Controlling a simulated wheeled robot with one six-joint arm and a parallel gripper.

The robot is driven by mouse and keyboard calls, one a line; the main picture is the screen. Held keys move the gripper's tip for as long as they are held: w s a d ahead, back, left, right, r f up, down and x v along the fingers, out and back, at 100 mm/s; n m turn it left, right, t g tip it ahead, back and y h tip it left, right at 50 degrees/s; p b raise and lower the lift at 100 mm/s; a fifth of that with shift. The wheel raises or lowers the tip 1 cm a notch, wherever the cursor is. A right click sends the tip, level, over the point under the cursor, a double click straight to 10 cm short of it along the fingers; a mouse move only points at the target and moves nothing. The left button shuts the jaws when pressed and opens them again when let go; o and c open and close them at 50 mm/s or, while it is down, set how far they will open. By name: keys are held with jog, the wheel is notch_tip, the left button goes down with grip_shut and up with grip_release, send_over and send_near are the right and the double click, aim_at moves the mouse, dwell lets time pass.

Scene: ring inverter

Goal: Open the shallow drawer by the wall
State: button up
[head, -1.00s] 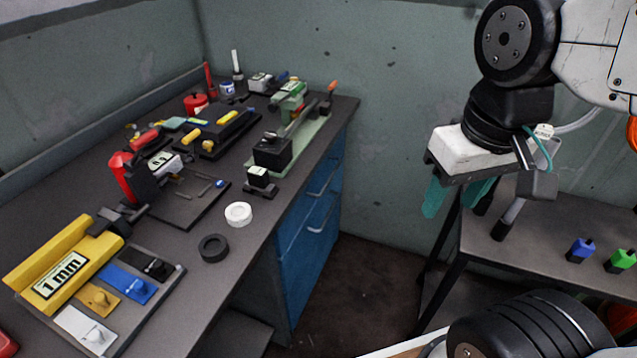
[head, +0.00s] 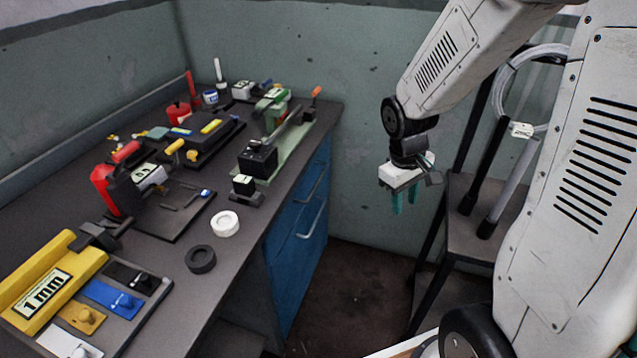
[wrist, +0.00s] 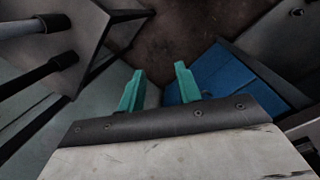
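The blue drawer cabinet (head: 292,270) stands under the far end of the workbench, by the back wall. Its front carries an upper handle (head: 319,184) and a lower handle (head: 312,221), and its drawers look shut. The upper drawer front (head: 318,168) sits just below the bench top. My gripper (head: 404,207) hangs to the right of the cabinet, apart from it, with its teal fingers pointing down. In the wrist view my gripper (wrist: 158,70) is open and empty, and the blue cabinet (wrist: 225,75) shows beyond the right finger. No handle is clear there.
A dark side table (head: 465,220) stands to my gripper's right. Open floor (head: 365,290) lies between table and cabinet.

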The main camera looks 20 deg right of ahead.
jog(key=w+d+f+n+t, duration=0.1)
jog(key=w+f+n+t, duration=0.15)
jog(key=w+f, duration=0.35)
jog(key=w+d+f+n+t, duration=0.15)
jog(key=w+f+n, duration=0.25)
jog(key=f, duration=0.5)
jog(key=n+t+y, duration=0.9)
jog(key=n+t, duration=0.2)
jog(key=n, duration=0.5)
send_near(318, 181)
jog(key=w+f, duration=0.1)
jog(key=w, duration=0.2)
jog(key=shift+m, duration=0.25)
jog(key=x, duration=0.3)
jog(key=a+x, duration=0.1)
jog(key=x, duration=0.3)
jog(key=shift+s+f, duration=0.1)
jog(key=shift+a, duration=0.1)
grip_shut()
